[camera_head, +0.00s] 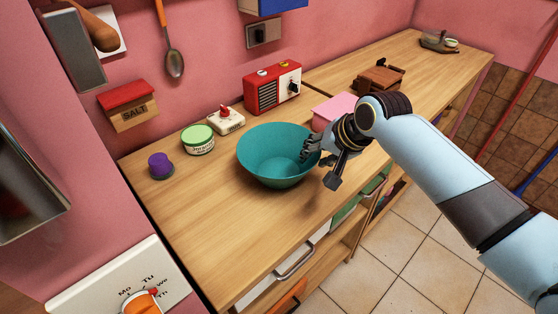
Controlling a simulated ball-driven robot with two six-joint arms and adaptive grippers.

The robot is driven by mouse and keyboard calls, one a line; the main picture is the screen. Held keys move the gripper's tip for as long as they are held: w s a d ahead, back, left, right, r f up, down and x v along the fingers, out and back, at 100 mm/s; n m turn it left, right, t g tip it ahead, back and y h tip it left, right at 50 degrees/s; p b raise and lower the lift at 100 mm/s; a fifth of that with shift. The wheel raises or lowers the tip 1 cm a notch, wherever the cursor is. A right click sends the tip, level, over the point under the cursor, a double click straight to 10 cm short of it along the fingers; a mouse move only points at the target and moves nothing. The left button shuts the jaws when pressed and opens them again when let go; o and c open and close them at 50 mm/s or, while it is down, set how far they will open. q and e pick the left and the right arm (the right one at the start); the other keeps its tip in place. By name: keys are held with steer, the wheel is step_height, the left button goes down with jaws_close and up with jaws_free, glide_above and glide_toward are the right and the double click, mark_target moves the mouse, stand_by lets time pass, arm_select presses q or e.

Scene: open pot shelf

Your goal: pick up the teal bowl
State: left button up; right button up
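The teal bowl (268,163) stands upright on the wooden counter, near its front edge, and its visible inside looks empty. My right gripper (320,166) is at the bowl's right side. One finger overlaps the inside of the rim in the picture, and the other hangs outside it, with a gap between them. The gripper looks open. It hides part of the bowl's right rim, so I cannot tell whether it touches the bowl. My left gripper is not in view.
Behind the bowl are a green-lidded jar (198,140), a white timer (226,121) and a red radio (273,88). A purple-topped jar (160,165) stands left. A pink box (335,106) is close behind my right gripper. The counter (215,230) is clear in front-left.

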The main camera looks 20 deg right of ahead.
steer(key=shift+w+a+f, duration=0.1)
steer(key=shift+w+f, duration=0.3)
steer(key=shift+f, duration=0.15)
jaws_close()
steer(key=shift+r, duration=0.15)
